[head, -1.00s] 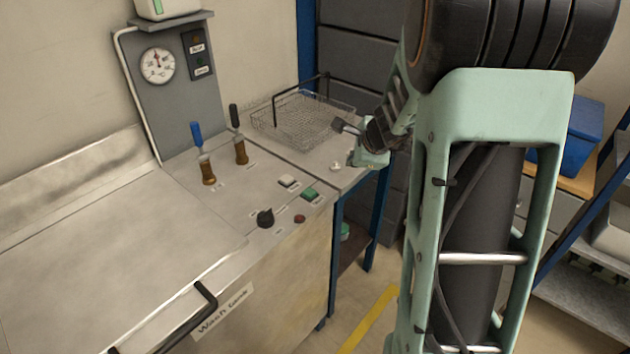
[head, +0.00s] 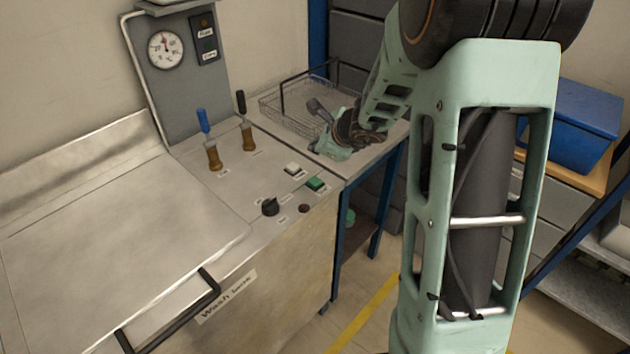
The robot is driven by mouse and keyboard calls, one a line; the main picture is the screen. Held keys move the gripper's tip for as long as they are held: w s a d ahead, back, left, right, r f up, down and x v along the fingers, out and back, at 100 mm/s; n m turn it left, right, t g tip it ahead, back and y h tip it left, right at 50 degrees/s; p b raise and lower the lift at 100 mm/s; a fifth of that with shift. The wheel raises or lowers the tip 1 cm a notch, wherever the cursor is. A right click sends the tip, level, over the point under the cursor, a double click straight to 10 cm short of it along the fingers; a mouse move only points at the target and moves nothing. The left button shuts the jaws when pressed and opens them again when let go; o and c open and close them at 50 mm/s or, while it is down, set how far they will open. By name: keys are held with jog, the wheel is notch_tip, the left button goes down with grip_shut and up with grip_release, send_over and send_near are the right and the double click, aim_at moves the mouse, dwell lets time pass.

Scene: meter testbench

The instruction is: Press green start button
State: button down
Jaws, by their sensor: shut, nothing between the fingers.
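The green button (head: 315,184) sits on the right side of the steel bench panel, next to a white button (head: 292,168). My gripper (head: 318,149) reaches in from the right in the head view. It is shut and empty. It appears above the bench's right part, behind the green button in the picture and apart from it. My gripper's height above the surface is hard to tell. The green button is fully visible.
A black knob (head: 270,207) and a dark reddish button (head: 304,208) lie in front. Blue-handled (head: 204,122) and black-handled (head: 241,103) levers stand to the left. A wire basket (head: 285,108) is behind my gripper. The wash tank lid (head: 120,235) fills the left.

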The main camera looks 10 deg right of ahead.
jog(key=b, duration=0.5)
send_over(316, 183)
notch_tip(316, 183, down, 6)
jog(key=shift+w+f, duration=0.15)
jog(key=shift+f, duration=0.1)
notch_tip(316, 183, down, 2)
jog(key=b, duration=0.2)
jog(key=shift+b, duration=0.35)
jog(key=shift+f, duration=0.1)
dwell(0.5)
jog(key=shift+f+b, duration=0.35)
jog(key=shift+b, duration=0.25)
jog(key=shift+f+b, duration=0.45)
jog(key=shift+b, duration=0.1)
dwell(0.4)
jog(key=shift+r, duration=0.1)
jog(key=shift+r+p, duration=0.7)
jog(key=shift+r, duration=0.1)
